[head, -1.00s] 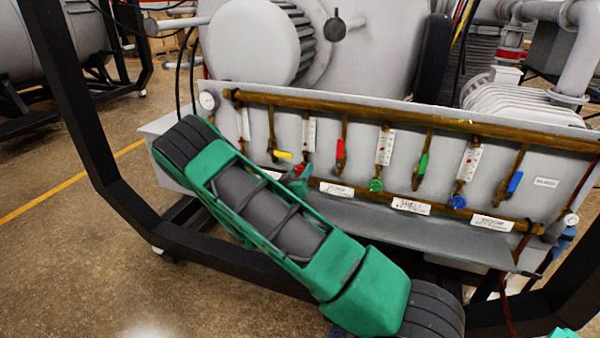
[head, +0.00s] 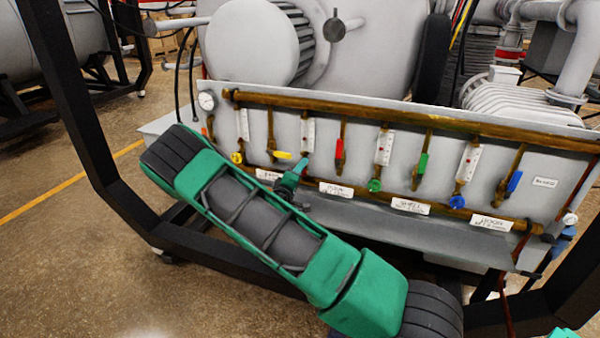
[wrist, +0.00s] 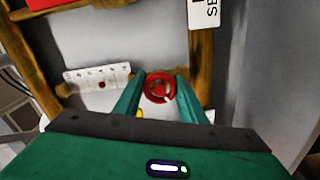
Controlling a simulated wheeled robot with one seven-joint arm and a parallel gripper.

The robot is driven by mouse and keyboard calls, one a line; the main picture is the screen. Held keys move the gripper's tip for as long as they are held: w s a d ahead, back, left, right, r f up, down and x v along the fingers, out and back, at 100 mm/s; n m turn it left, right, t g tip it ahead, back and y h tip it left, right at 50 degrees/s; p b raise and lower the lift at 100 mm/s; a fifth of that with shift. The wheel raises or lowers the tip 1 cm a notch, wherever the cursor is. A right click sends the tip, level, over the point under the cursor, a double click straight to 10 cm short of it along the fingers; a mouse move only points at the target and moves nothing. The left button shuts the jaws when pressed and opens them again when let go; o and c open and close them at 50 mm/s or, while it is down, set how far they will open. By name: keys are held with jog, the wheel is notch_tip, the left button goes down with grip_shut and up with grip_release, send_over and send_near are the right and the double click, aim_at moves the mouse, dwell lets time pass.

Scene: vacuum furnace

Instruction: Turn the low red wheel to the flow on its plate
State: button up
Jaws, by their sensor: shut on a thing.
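The low red wheel (wrist: 159,87) shows between my fingertips in the wrist view, on a brass pipe. My gripper (wrist: 161,78) is shut on it, with one green finger at each side. In the head view my gripper (head: 299,167) is at the front of the panel and hides the wheel. A white flow tube (head: 308,132) stands above it. In the wrist view a white scale (wrist: 97,78) with a red float lies left of the wheel. A white plate (wrist: 205,10) is cut off at the top edge; its full text cannot be read there.
A green wheel (head: 375,185), a blue wheel (head: 457,202) and a yellow wheel (head: 237,157) sit along the same panel. Lever handles, one of them red (head: 339,149), hang between the tubes. A grey ledge (head: 400,228) runs below. A black frame post (head: 85,120) stands at left.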

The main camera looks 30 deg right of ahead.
jog(key=n, duration=0.6)
jog(key=shift+w+a+f+n, duration=0.15)
jog(key=shift+a+f+n, duration=0.05)
jog(key=shift+a+n, duration=0.2)
jog(key=n, duration=0.5)
jog(key=shift+d, duration=0.1)
jog(key=shift+n, duration=0.4)
jog(key=o, duration=1.1)
jog(key=shift+c, duration=0.2)
jog(key=shift+d+r, duration=0.1)
jog(key=v, duration=1)
jog(key=shift+s+a, duration=0.25)
jog(key=shift+a, duration=0.05)
jog(key=shift+d, duration=0.1)
